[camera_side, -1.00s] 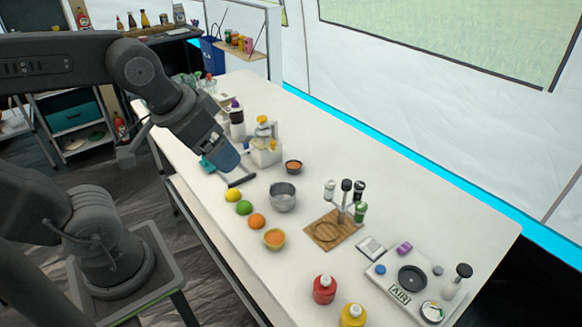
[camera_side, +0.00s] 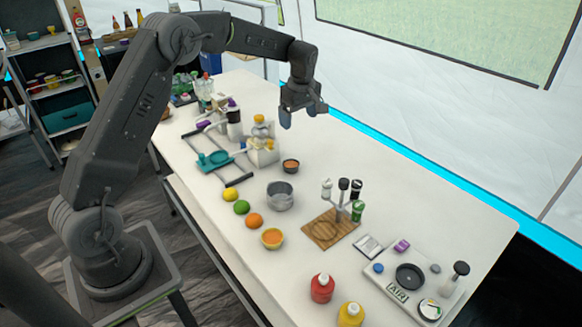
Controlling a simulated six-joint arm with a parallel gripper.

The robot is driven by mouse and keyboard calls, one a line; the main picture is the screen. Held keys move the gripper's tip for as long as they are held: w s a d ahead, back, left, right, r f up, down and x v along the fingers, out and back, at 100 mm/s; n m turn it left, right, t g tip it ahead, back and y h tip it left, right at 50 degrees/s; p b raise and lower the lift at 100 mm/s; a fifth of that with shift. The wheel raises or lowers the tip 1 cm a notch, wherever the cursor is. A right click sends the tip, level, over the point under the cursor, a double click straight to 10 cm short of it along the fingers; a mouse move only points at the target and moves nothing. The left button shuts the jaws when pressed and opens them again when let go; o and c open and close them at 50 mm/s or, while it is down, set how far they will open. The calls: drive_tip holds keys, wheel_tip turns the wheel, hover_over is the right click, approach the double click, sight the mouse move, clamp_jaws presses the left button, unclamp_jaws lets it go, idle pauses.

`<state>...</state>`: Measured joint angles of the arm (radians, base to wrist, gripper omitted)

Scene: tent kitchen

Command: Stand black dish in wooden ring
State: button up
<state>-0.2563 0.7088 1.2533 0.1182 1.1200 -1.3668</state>
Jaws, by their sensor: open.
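A round black dish (camera_side: 409,276) sits on a pale tray (camera_side: 377,281) marked "AIR" at the right end of the table. A wooden ring (camera_side: 323,231) shows as a round outline on the brown wooden board (camera_side: 347,227) at the table's middle right. My gripper (camera_side: 302,113) is open and empty, up in the air over the far side of the table. It is well away from both the dish and the board. The seat inside the ring looks bare.
A grey-white card (camera_side: 368,247) lies between board and tray.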

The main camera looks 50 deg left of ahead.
drive_tip(key=n, duration=0.2)
approach(291, 164)
drive_tip(key=f, duration=0.1)
drive_tip(key=w+f, duration=0.1)
drive_tip(key=f, duration=0.1)
drive_tip(key=shift+w+a+f+g, duration=0.15)
drive_tip(key=shift+w+a+g, duration=0.05)
drive_tip(key=shift+a+g, duration=0.1)
drive_tip(key=shift+s+a+f, duration=0.1)
drive_tip(key=shift+s+f, duration=0.05)
drive_tip(key=shift+f, duration=0.85)
drive_tip(key=shift+s+a+f, duration=0.1)
drive_tip(key=shift+s+f, duration=0.05)
drive_tip(key=shift+f, duration=0.8)
drive_tip(key=shift+s+a+f, duration=0.1)
drive_tip(key=shift+s+f, duration=0.05)
drive_tip(key=shift+f, duration=0.85)
drive_tip(key=c, duration=1.1)
drive_tip(key=shift+r, duration=0.15)
drive_tip(key=shift+c, duration=0.2)
